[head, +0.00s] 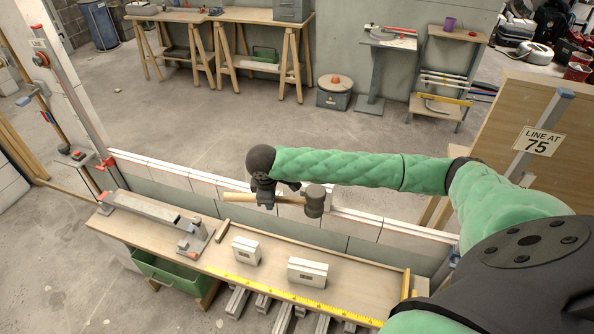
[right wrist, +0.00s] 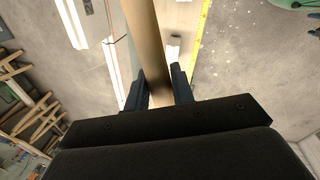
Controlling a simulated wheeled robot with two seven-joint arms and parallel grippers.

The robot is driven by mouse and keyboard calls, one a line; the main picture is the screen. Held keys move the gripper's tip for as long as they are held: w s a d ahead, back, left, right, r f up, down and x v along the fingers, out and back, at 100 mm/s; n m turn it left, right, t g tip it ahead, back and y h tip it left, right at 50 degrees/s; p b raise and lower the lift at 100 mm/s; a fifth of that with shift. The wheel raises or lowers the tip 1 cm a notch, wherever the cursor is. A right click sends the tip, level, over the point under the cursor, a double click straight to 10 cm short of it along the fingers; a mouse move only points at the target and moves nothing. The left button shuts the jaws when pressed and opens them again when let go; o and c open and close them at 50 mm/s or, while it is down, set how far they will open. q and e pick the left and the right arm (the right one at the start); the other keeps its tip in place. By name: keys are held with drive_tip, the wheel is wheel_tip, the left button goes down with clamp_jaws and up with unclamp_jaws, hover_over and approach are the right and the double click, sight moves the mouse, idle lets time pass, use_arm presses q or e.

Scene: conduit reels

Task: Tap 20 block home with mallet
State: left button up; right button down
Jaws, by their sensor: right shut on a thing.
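My right gripper (head: 265,200) is shut on the wooden handle of a mallet (head: 314,202). The mallet is held roughly level above the wall, its grey-brown head to the right of the jaws. In the right wrist view the handle (right wrist: 147,45) runs between the two dark fingers. Two loose white blocks stand on the bench: one on the left (head: 246,251) and one on the right (head: 307,272). Their labels are too small to read. A low wall of pale blocks (head: 170,173) runs behind the bench; I cannot make out which block is 20. My left gripper is out of view.
The bench (head: 225,261) carries a yellow measuring tape (head: 290,295) along its front edge and a grey clamp-like tool (head: 140,208) at its left. A green drawer (head: 165,270) juts out below.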

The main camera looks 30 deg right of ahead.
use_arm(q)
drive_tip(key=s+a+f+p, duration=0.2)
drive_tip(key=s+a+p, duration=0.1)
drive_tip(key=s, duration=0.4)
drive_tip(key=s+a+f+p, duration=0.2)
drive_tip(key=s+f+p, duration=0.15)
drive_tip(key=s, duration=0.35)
use_arm(e)
drive_tip(key=w+d+n+y, duration=0.3)
drive_tip(key=w+d+n, duration=0.1)
drive_tip(key=d+n, duration=0.95)
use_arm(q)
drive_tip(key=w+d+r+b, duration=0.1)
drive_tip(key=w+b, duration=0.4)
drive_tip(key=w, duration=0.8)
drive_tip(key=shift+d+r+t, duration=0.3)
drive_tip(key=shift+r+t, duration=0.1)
use_arm(e)
drive_tip(key=shift+n, duration=0.65)
drive_tip(key=f, duration=0.2)
drive_tip(key=a+f, duration=0.1)
drive_tip(key=f, duration=0.2)
drive_tip(key=shift+s+a+f, duration=0.25)
drive_tip(key=shift+a+f, duration=0.05)
drive_tip(key=shift+f, duration=0.05)
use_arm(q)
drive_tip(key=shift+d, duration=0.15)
